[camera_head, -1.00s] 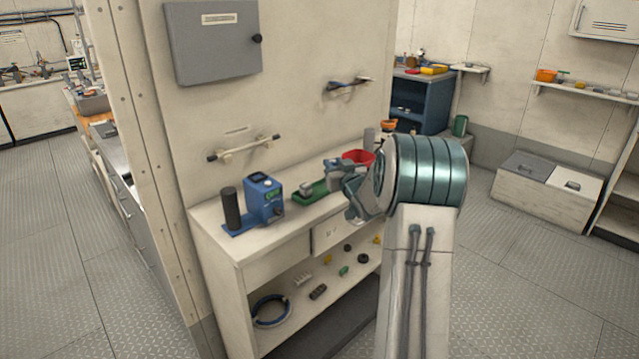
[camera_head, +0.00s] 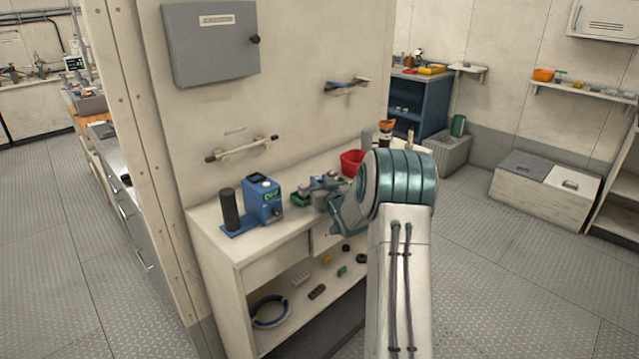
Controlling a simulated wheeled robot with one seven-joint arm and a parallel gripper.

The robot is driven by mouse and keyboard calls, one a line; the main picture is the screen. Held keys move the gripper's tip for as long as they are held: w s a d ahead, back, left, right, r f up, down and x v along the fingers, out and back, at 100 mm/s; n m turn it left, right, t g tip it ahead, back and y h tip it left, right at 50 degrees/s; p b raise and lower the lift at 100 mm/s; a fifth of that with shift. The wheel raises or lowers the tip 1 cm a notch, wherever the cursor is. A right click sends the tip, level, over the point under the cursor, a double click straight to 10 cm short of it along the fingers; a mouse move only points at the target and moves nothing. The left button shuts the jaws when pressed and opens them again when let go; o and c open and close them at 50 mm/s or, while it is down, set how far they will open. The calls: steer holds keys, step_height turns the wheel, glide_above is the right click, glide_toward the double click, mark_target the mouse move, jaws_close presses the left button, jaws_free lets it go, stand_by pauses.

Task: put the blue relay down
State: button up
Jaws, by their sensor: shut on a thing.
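My gripper (camera_head: 318,187) is low over the workbench top, at the green tray (camera_head: 299,199). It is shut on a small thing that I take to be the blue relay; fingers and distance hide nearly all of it. My gripper and arm cover much of the tray. I cannot tell whether the held thing touches the tray or the bench.
A blue device with a display (camera_head: 263,199) and a dark cylinder (camera_head: 230,208) stand left of my gripper. A red bin (camera_head: 352,162) stands behind it, to the right. The lower shelf holds a coiled hose (camera_head: 269,311) and small parts.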

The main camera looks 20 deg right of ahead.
steer(key=o, duration=0.7)
steer(key=shift+r+p, duration=0.2)
steer(key=shift+p, duration=0.2)
steer(key=s+b, duration=0.2)
steer(key=s, duration=1)
steer(key=s+a+g, duration=0.5)
steer(key=s+a, duration=0.2)
steer(key=s, duration=0.4)
steer(key=s+a+g, duration=0.5)
steer(key=s+a, duration=0.2)
steer(key=s, duration=0.4)
steer(key=s+a+g+y, duration=0.1)
steer(key=s+a+g, duration=0.4)
steer(key=s, duration=0.6)
steer(key=shift+a+n+g, duration=0.3)
steer(key=shift+a+g, duration=0.1)
steer(key=shift+a, duration=0.95)
